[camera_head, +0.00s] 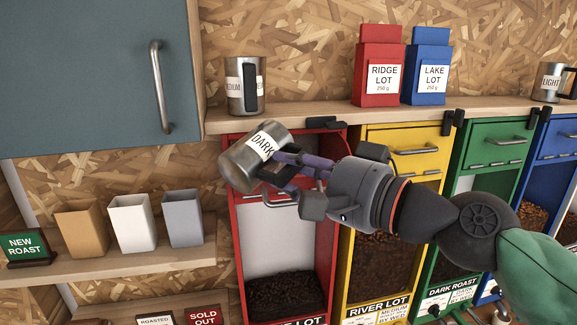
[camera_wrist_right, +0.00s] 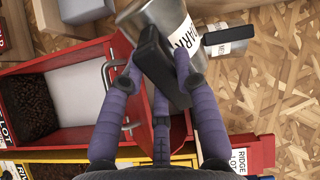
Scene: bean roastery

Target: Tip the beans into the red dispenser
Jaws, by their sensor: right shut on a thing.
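A steel jug labelled DARK (camera_head: 240,165) is tilted over the top of the red dispenser (camera_head: 236,240), its lower end toward the left. It also shows in the wrist view (camera_wrist_right: 178,22). My right gripper (camera_head: 285,172) is shut on the jug's black handle (camera_wrist_right: 152,60), with its purple fingers around it. The red dispenser has a clear front window with dark beans (camera_head: 285,293) low inside. The jug's mouth and any beans in it are hidden from the head view. My left gripper is not in view.
A steel jug labelled MEDIUM (camera_head: 240,88) stands on the shelf above. Red RIDGE LOT (camera_head: 380,65) and blue LAKE LOT (camera_head: 428,65) bags stand to its right. Yellow (camera_head: 362,180), green and blue dispensers continue rightward. Three open bags (camera_head: 132,222) stand on the left shelf.

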